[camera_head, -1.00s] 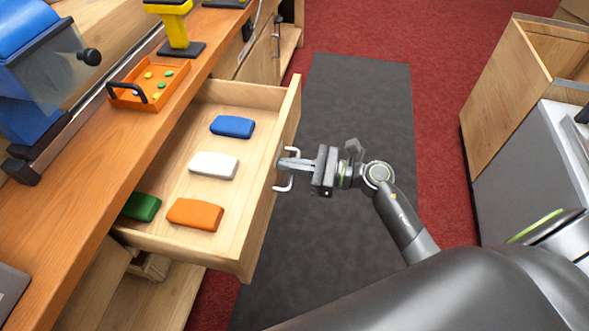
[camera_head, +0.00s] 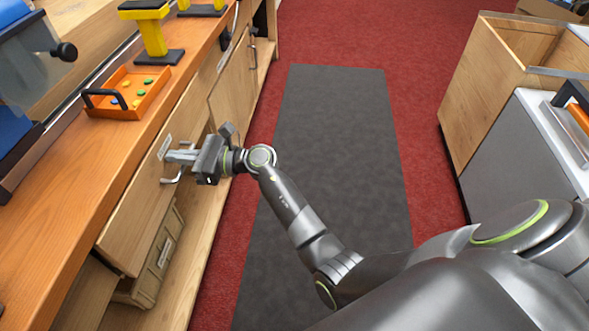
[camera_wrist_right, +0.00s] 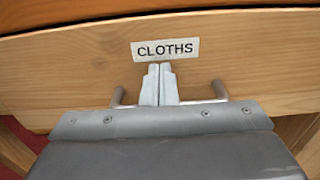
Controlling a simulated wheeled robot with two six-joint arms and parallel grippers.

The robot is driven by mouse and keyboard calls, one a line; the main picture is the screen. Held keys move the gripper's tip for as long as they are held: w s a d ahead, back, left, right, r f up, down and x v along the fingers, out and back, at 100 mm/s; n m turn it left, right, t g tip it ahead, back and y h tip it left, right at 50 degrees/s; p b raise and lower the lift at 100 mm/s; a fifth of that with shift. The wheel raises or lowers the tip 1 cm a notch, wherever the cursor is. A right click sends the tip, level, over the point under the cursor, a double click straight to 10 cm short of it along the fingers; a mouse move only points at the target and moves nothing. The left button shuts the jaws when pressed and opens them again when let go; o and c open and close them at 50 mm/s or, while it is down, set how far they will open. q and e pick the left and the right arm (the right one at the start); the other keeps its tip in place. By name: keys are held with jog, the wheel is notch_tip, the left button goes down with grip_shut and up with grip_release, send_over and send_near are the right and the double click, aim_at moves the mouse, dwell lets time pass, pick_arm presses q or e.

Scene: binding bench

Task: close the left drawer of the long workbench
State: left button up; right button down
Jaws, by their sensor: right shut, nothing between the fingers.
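The left drawer (camera_head: 135,220) of the long workbench (camera_head: 60,225) has its wooden front in under the bench top. Its inside is hidden, and I cannot tell whether a small gap remains. In the right wrist view the drawer front (camera_wrist_right: 70,62) carries a label (camera_wrist_right: 165,49) reading CLOTHS. My right gripper (camera_head: 172,157) is shut and empty, with its fingertips at the drawer front. In the right wrist view the fingertips (camera_wrist_right: 160,75) are just below the label, between the two ends of the metal handle (camera_wrist_right: 118,97). My left gripper is out of view.
An orange tray (camera_head: 112,111) with small coloured pieces and a yellow stand (camera_head: 153,38) are on the bench top. A lower drawer (camera_head: 152,270) sits below. A dark mat (camera_head: 335,150) covers the floor, and a wooden cabinet (camera_head: 480,100) stands at right.

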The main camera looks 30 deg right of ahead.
jog(key=x, duration=0.3)
jog(key=shift+a+b, duration=0.1)
jog(key=shift+b, duration=0.25)
jog(key=shift+w+a, duration=0.1)
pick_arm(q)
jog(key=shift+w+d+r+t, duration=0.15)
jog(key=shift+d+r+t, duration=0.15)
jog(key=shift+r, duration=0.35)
pick_arm(e)
jog(key=shift+r, duration=0.2)
jog(key=shift+r, duration=0.1)
